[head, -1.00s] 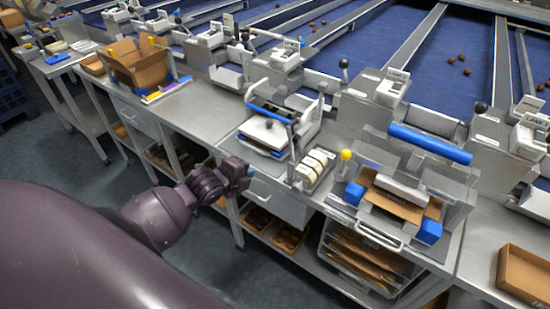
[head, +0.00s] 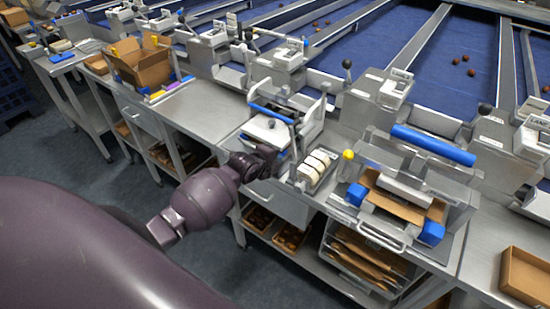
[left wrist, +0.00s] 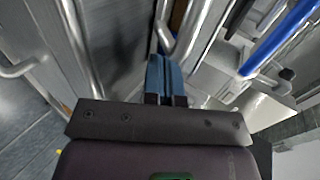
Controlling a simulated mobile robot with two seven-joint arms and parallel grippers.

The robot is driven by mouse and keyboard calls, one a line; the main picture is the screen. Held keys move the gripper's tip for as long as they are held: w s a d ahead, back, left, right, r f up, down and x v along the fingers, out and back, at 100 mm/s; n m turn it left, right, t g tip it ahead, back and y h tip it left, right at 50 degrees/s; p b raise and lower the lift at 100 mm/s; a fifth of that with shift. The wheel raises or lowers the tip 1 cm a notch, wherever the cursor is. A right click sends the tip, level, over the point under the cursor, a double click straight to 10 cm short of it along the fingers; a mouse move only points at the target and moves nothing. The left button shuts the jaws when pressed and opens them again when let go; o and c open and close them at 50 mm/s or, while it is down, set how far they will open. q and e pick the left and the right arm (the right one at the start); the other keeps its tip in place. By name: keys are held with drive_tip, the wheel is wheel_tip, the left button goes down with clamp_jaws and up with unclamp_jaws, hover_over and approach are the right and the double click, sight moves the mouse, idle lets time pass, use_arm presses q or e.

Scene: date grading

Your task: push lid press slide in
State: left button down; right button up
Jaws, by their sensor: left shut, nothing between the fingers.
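A grey press (head: 285,115) with a blue strip and a raised handle stands on the steel bench in the middle of the head view. I take it for the lid press. Its white slide plate (head: 262,132) sticks out at the front. My left gripper (head: 270,153) is at the front edge of this plate, partly hidden by its own wrist; I cannot tell if it touches. In the left wrist view the blue fingers (left wrist: 165,75) are shut together and empty, with a metal bar just ahead and a white plate (left wrist: 262,107) to the right. My right gripper is out of view.
Right of the press are a rack of white pieces (head: 315,168), a yellow knob (head: 348,155) and a station with a blue bar (head: 432,145) and a cardboard box. An open carton (head: 140,65) stands at left. Bare bench (head: 203,105) lies left of the press.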

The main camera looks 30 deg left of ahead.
sight(289, 149)
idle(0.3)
use_arm(q)
drive_tip(key=w+b, duration=0.1)
drive_tip(key=w, duration=0.1)
drive_tip(key=w+b, duration=0.1)
drive_tip(key=w, duration=0.2)
drive_tip(key=w+b, duration=0.1)
drive_tip(key=w, duration=0.2)
drive_tip(key=shift+d+f, duration=0.1)
drive_tip(key=shift+d, duration=0.2)
drive_tip(key=shift+w+r, duration=0.1)
drive_tip(key=shift+r, duration=0.2)
drive_tip(key=shift+r, duration=0.1)
